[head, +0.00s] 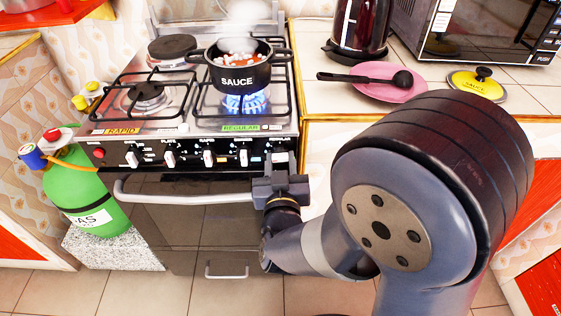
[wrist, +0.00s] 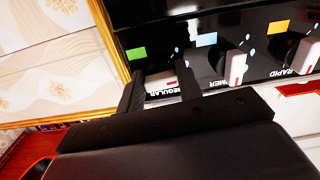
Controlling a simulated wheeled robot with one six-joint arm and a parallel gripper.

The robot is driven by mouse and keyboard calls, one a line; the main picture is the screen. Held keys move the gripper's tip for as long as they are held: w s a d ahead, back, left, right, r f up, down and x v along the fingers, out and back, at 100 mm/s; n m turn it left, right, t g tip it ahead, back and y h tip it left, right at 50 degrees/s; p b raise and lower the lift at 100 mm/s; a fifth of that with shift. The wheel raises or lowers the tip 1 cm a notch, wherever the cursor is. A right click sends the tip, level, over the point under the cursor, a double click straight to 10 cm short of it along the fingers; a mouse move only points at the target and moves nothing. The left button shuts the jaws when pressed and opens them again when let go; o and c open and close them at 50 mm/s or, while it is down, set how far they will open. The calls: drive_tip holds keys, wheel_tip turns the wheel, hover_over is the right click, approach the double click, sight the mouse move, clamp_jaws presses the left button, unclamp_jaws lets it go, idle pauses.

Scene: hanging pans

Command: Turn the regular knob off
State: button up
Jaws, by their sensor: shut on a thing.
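The regular knob (wrist: 162,82) is white and sits on the black stove panel, beside the word REGULAR and a green mark. In the wrist view it lies between the two fingers of my gripper (wrist: 160,86), which is shut on it. In the head view my gripper (head: 279,164) is at the right end of the stove's knob row and hides this knob. A blue flame (head: 245,103) burns under the black SAUCE pot (head: 240,72), on the burner behind the green REGULAR label (head: 243,128).
Several other white knobs (head: 208,158) line the panel to the left. The oven handle (head: 185,195) runs just below my gripper. A green gas bottle (head: 88,190) stands left of the stove. A pink plate (head: 380,92) with a black ladle lies on the right counter.

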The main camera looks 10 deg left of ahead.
drive_tip(key=shift+b, duration=0.35)
drive_tip(key=m+b, duration=0.3)
drive_tip(key=b, duration=0.1)
drive_tip(key=shift+a+f+m, duration=0.1)
drive_tip(key=shift+f+m, duration=0.1)
drive_tip(key=shift+m, duration=0.2)
drive_tip(key=m+b, duration=0.5)
drive_tip(key=shift+s+m, duration=0.1)
drive_tip(key=shift+m, duration=0.2)
drive_tip(key=m+b, duration=0.3)
drive_tip(key=m, duration=0.1)
drive_tip(key=shift+a+r+m+b, duration=0.1)
drive_tip(key=shift+r+m+b, duration=0.05)
drive_tip(key=shift+m+b, duration=0.15)
drive_tip(key=m+b, duration=0.1)
drive_tip(key=m, duration=0.1)
drive_tip(key=m+b, duration=0.2)
drive_tip(key=shift+r+m, duration=0.2)
drive_tip(key=shift+m, duration=0.2)
drive_tip(key=shift+r, duration=0.1)
drive_tip(key=o, duration=1)
drive_tip(key=shift+c, duration=0.2)
drive_tip(key=shift+s, duration=0.1)
